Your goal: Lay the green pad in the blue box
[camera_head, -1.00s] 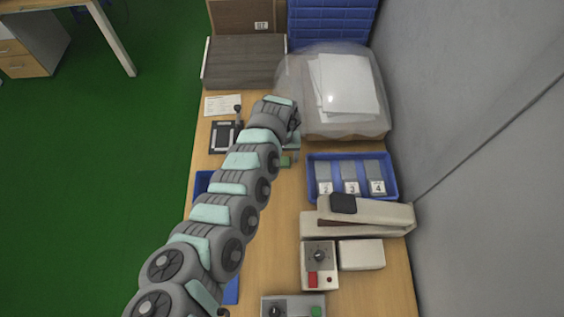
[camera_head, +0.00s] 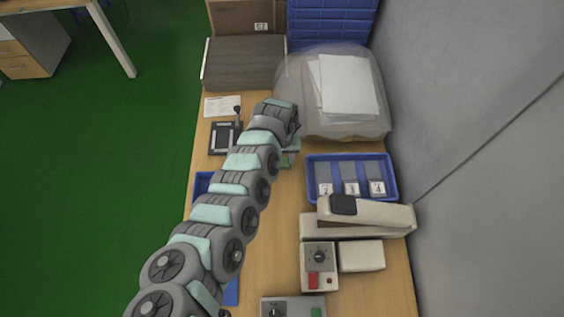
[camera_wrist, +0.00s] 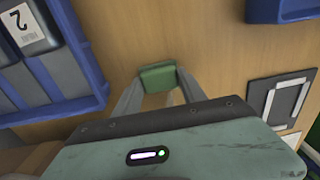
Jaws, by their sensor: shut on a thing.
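My gripper (camera_wrist: 158,92) is shut on the green pad (camera_wrist: 157,77), which sits between its fingertips in the wrist view. In the head view the arm covers much of the gripper, and only a bit of green (camera_head: 285,160) shows below it. I cannot tell how high the pad is above the table. A blue box (camera_head: 201,183) lies at the table's left edge, mostly hidden behind my arm; its rim shows at the top right of the wrist view (camera_wrist: 298,10). A blue tray (camera_head: 393,186) with several compartments and numbered cards stands to the right of the gripper.
A black framed fixture (camera_head: 225,138) with a lever stands left of the gripper. A clear bag with white sheets (camera_head: 348,88) lies behind. A beige sealer (camera_head: 350,222) and a control box (camera_head: 318,266) stand in front of the tray. Bare wood (camera_head: 278,215) shows between arm and sealer.

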